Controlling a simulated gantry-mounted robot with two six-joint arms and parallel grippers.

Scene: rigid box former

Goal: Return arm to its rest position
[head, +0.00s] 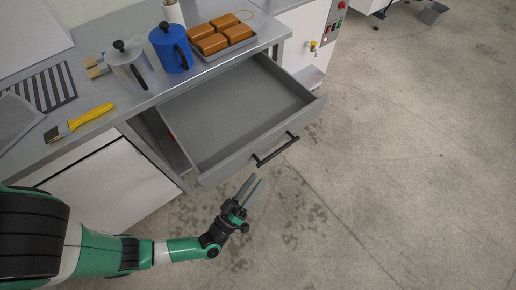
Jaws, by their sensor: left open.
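My left gripper (250,190) is at the lower middle of the head view, with its two fingers apart and nothing between them. It is in front of the open grey drawer (236,112), just below and left of the drawer's black handle (276,150), and looks apart from it. My left arm reaches in from the lower left. The drawer is pulled out of the counter and looks empty. My right gripper is not in view.
On the counter (130,100) stand a white pot (130,68), a blue pot (168,48) and a tray of brown blocks (208,43). A yellow-handled brush (90,116) lies near its front edge. Bare floor (410,170) is clear on the right.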

